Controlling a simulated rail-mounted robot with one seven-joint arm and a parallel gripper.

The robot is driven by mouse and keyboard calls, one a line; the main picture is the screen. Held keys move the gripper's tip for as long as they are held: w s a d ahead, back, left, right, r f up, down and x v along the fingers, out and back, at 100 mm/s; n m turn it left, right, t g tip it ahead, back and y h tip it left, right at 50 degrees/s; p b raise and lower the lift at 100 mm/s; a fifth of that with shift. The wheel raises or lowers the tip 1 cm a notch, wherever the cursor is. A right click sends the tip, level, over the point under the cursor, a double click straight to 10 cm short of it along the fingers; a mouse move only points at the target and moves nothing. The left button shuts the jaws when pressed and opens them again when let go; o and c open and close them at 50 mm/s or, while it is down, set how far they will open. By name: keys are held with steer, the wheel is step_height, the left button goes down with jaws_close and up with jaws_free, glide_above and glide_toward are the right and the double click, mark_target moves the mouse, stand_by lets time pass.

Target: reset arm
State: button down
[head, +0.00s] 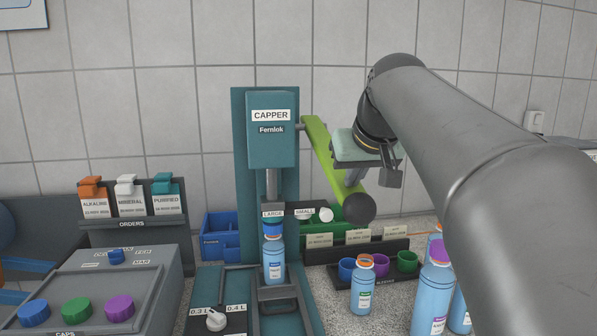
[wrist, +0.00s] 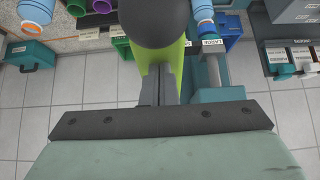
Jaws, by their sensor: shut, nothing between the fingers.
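My arm reaches in from the right in the head view. My gripper (head: 354,180) is shut and empty beside the lime-green lever (head: 318,150) of the teal capper (head: 271,148). The lever slants down to a black ball knob (head: 358,208). In the wrist view my gripper's fingers (wrist: 158,78) are together in front of the green lever (wrist: 172,54), with the black knob (wrist: 157,20) beyond. I cannot tell whether the fingers touch the lever. A blue bottle (head: 273,262) with a blue cap stands upright under the capper's press.
Blue bins (head: 221,240) are behind. At right are a dark cup holder (head: 380,258), a blue bottle (head: 362,290) and several more bottles (head: 431,300). Space above the capper is clear.

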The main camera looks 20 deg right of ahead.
mark_target(353, 191)
steer(key=f+b, duration=0.1)
steer(key=f, duration=0.1)
steer(key=w+f+b, duration=0.1)
steer(key=f, duration=0.1)
steer(key=shift+f+b, duration=0.25)
steer(key=shift+b, duration=0.05)
step_height(353, 191, up, 32)
steer(key=w+p, duration=0.1)
steer(key=p, duration=2.5)
steer(key=shift+d, duration=0.15)
steer(key=shift+w, duration=0.1)
